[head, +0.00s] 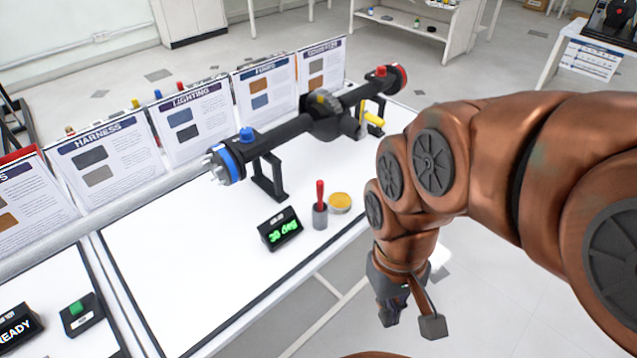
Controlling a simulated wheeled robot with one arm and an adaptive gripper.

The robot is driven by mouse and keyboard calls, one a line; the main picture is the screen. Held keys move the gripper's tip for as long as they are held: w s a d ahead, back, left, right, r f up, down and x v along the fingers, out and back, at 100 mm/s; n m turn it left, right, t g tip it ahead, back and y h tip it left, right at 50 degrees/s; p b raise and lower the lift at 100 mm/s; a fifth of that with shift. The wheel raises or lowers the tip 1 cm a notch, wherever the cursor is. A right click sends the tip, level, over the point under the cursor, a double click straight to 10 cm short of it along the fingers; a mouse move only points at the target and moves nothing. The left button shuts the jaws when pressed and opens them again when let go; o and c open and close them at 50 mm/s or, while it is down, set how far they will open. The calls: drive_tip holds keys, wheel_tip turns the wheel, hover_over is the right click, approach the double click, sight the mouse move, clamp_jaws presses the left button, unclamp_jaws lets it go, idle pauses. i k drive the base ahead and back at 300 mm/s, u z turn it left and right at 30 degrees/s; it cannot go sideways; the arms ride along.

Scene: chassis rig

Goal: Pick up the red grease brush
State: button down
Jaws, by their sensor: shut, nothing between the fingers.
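The red grease brush (320,194) stands upright with its bristle end hidden inside a small grey cup (320,217) near the front right edge of the white table (200,285). My gripper (392,318) hangs below my copper arm, pointing down, to the right of the table edge and apart from the brush. Its fingers are small and dark in this view, and they are shut with nothing between them.
A round yellow tin (340,202) stands close to the right of the cup. A dark axle (300,125) on stands lies behind. Upright posters (190,120) line the back edge.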

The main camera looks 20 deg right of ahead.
sight(320, 183)
drive_tip(key=u, duration=2.6)
drive_tip(key=k, duration=1.15)
drive_tip(key=u, duration=0.05)
